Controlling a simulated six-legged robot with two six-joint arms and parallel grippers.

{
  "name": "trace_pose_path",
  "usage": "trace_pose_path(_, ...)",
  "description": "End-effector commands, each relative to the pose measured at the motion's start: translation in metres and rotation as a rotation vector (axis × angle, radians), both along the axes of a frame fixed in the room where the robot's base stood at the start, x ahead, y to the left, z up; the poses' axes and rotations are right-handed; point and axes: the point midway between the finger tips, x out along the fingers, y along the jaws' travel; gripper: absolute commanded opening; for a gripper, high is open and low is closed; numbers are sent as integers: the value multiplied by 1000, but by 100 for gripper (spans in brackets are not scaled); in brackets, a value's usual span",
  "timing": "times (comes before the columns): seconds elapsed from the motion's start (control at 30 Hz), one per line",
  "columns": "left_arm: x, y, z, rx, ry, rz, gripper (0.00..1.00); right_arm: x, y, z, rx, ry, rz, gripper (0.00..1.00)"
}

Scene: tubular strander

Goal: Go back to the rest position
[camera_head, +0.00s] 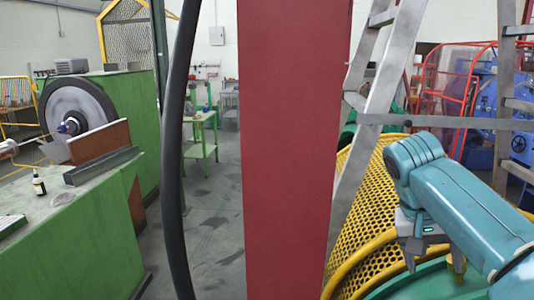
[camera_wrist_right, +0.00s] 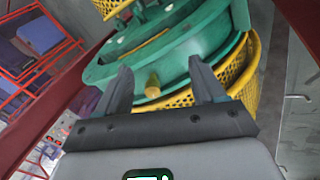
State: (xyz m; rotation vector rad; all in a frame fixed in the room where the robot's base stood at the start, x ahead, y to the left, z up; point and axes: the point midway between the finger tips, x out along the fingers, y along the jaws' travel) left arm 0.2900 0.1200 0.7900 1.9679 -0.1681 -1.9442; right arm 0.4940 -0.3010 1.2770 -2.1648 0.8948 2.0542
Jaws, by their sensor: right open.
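My right arm (camera_head: 460,205) is teal and reaches in from the right edge of the head view. Its gripper (camera_head: 430,262) points down over the green and yellow machine drum. In the right wrist view the gripper (camera_wrist_right: 162,72) is open, its two dark fingers spread with nothing between them. Beyond the fingers is a green round plate (camera_wrist_right: 190,50) with a small yellow knob (camera_wrist_right: 152,86). The fingers look apart from it, though the exact distance is hard to tell. My left gripper is not in the head view.
A red post (camera_head: 292,150) stands close in the middle, with a dark hose (camera_head: 177,150) to its left. A metal ladder (camera_head: 375,110) and a yellow mesh guard (camera_head: 385,190) are near the right arm. Clear floor (camera_head: 212,220) lies between.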

Motion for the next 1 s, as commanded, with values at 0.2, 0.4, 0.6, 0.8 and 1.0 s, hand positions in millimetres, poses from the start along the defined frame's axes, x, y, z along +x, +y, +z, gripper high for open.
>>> trace_pose_path(0.2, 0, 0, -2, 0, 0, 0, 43, 29, 18, -65, 50, 29, 143, 69)
trace_pose_path(0.4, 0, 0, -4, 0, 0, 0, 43, 47, 47, -154, 152, 58, 300, 69)
trace_pose_path(0.6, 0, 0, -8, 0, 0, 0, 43, 28, 100, -298, 378, 81, 459, 69)
trace_pose_path(0.8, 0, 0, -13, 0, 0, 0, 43, -56, 158, -430, 643, 39, 464, 69)
trace_pose_path(1.0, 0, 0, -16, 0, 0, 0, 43, -156, 182, -494, 749, -33, 333, 69)
